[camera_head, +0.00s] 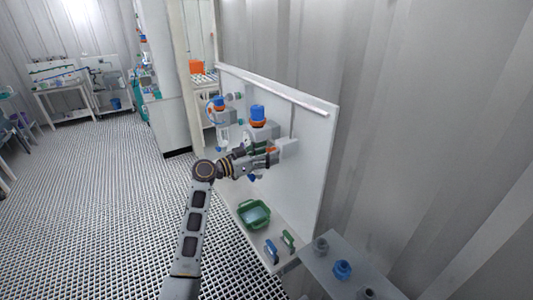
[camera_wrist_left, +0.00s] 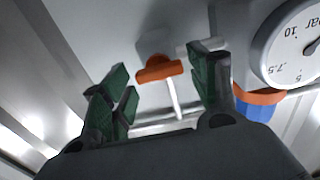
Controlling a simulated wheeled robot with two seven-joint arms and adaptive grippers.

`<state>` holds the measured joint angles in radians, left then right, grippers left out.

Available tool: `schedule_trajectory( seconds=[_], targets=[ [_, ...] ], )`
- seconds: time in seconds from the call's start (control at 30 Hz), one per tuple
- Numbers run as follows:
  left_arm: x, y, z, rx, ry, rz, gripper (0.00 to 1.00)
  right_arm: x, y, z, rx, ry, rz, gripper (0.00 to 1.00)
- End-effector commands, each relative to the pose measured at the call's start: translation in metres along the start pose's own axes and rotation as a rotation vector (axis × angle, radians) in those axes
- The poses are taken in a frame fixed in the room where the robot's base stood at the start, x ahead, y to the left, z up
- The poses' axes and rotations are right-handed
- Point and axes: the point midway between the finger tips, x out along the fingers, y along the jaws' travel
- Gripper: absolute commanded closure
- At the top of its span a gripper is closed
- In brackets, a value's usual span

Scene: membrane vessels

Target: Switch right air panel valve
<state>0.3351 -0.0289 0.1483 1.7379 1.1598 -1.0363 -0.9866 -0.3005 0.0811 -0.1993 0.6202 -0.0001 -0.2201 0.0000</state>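The white air panel (camera_head: 310,150) stands against the right wall with two regulator units on it. An orange valve handle (camera_wrist_left: 160,70) shows in the left wrist view, with a pale stem; a bit of orange (camera_head: 271,149) also shows at the gripper in the head view. My left gripper (camera_head: 264,154) is at the panel, below the nearer regulator. In the left wrist view its green-padded fingers (camera_wrist_left: 163,78) are apart, with the handle beyond and between them in the picture; I see no contact. My right gripper is not in view.
The nearer regulator has a blue knob (camera_head: 257,112) and orange ring; its round gauge (camera_wrist_left: 295,45) is close to the fingers. A second blue-knobbed regulator (camera_head: 218,104) is farther left. A green bin (camera_head: 254,214) sits below. The grated floor (camera_head: 100,200) at left is open.

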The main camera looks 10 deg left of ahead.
Motion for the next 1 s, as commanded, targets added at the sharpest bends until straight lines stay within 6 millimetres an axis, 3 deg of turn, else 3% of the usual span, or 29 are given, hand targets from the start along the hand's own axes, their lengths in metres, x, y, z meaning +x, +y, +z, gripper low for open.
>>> schedule_trajectory(
  seconds=[0.03,0.23,0.63,1.0],
  targets=[
    [-0.0001,0.0,-0.0001,0.0,0.0,0.0,0.51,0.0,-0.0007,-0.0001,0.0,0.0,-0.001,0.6],
    [-0.0002,-0.0001,-0.0001,0.0,0.0,0.0,0.77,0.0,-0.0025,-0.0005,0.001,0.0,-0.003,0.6],
    [-0.0002,-0.0002,0.0001,-0.034,0.0,0.0,0.78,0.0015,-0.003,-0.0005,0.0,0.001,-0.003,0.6],
    [-0.0004,-0.001,0.0002,-0.197,0.001,0.0,0.78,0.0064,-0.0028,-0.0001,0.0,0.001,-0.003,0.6]
  ],
)
